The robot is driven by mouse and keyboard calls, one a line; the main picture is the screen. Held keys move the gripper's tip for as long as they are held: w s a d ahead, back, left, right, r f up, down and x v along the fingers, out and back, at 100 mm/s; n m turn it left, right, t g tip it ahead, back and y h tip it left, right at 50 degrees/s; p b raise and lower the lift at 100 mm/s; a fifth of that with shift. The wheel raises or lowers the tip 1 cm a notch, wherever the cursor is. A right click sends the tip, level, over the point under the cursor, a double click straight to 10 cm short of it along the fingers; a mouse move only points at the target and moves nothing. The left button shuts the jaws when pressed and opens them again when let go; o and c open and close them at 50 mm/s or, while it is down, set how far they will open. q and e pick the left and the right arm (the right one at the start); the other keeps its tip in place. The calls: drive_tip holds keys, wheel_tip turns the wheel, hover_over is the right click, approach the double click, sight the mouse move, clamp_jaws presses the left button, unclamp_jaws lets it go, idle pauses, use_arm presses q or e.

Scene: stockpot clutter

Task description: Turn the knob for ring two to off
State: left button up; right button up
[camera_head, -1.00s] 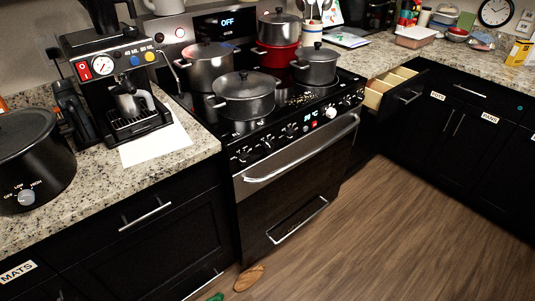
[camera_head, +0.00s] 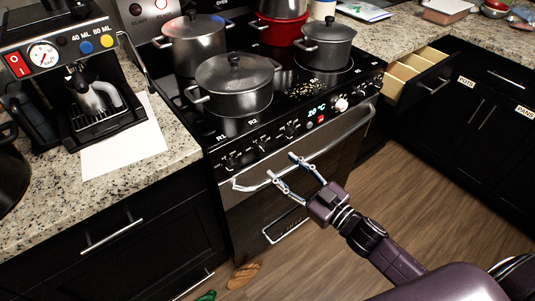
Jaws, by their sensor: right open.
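The black stove has a front control panel (camera_head: 276,138) with a row of dark knobs, a small lit display and one white knob (camera_head: 341,105). Small labels R1 and R2 show on the cooktop's front left edge, above the left knobs. The knob markings are too small to read, so I cannot tell which knob is ring two's or its setting. My right gripper (camera_head: 280,165) is open and empty, its fingers pointing toward the stove front. It appears in front of the oven handle (camera_head: 348,133), below the left-middle knobs. My left gripper is not in view.
A large lidded pot (camera_head: 236,92) stands at the cooktop's front left, with more pots behind it. A coffee machine (camera_head: 70,75) and white paper (camera_head: 122,140) sit on the left counter. An open drawer (camera_head: 420,66) juts out right of the stove. A brown item lies on the floor.

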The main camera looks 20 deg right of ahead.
sight(264, 152)
drive_tip(key=x, duration=0.6)
drive_tip(key=shift+w+p, duration=0.2)
drive_tip(key=shift+p, duration=0.15)
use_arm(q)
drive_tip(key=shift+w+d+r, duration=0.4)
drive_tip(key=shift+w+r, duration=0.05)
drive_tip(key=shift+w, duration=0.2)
use_arm(e)
drive_tip(key=shift+w+a, duration=0.3)
drive_tip(key=shift+w, duration=0.25)
drive_tip(key=shift+c, duration=0.4)
drive_tip(key=c, duration=1.1)
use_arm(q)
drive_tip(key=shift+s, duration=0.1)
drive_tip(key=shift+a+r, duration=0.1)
use_arm(e)
drive_tip(key=n+p, duration=0.1)
drive_tip(key=n, duration=0.2)
drive_tip(key=shift+r+n, duration=0.1)
drive_tip(key=shift+n, duration=0.3)
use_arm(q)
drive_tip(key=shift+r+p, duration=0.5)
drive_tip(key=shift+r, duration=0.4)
use_arm(e)
drive_tip(key=n, duration=0.4)
drive_tip(key=shift+a+n+h, duration=0.1)
drive_tip(key=shift+n+h, duration=0.2)
drive_tip(key=shift+n, duration=0.1)
